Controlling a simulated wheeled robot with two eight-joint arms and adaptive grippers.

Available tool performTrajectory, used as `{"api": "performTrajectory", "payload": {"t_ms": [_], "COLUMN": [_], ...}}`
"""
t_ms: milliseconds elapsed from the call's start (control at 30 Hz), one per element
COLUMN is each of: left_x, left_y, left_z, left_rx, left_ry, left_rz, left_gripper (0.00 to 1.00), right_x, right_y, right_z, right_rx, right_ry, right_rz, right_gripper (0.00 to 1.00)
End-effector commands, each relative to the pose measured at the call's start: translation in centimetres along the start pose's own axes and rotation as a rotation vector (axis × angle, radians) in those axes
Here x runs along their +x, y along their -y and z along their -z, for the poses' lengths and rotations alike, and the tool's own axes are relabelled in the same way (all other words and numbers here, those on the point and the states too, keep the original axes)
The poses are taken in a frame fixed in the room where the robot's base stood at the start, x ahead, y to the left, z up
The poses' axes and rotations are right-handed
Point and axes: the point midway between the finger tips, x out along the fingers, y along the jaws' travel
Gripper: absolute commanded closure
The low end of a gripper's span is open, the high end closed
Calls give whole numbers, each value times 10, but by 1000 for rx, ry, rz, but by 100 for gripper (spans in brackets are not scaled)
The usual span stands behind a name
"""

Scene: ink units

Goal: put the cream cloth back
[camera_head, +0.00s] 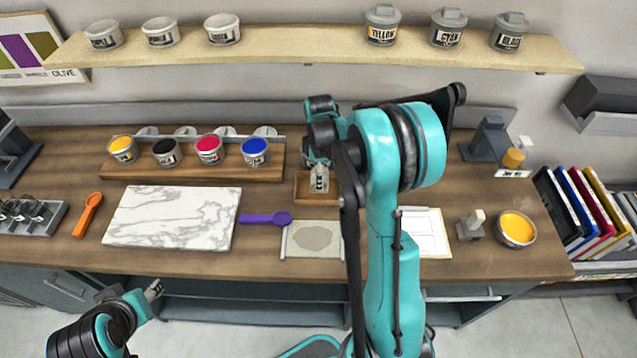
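I cannot make out a cream cloth for certain. A pale beige flat piece (298,241) with a grey oval on it lies at the front middle of the table. My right gripper (319,183) points down over a small wooden tray (302,197) behind that piece. Its pale fingers look close together, and the gripper and arm hide much of the tray, so I cannot tell whether anything is held. My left gripper (154,290) is low in front of the table edge, away from everything; its fingers are too small to read.
A marble slab (170,218), purple spoon (262,218) and orange spoon (88,213) lie left. Open ink pots stand on a wooden rack (190,174). A white sheet (425,235), small stamp-like block (471,224) and yellow ink bowl (516,229) are right.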

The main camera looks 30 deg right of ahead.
Motion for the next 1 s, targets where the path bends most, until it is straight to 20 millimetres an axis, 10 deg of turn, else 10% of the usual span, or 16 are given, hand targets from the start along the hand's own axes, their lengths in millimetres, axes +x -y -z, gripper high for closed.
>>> {"api": "performTrajectory", "payload": {"t_ms": [867, 900, 1000], "left_x": [13, 12, 12], "left_y": [0, 0, 0], "left_z": [-9, -9, -8], "left_rx": [0, 0, 0], "left_ry": [0, 0, 0], "left_rz": [0, 0, 0], "left_gripper": [57, 57, 57], "right_x": [53, 52, 51], "right_y": [-12, -12, -12], "right_z": [5, 5, 5], "right_rx": [-1, -1, -1], "right_ry": [0, 0, 0], "right_rz": [0, 0, 0], "right_gripper": [68, 29, 16]}}
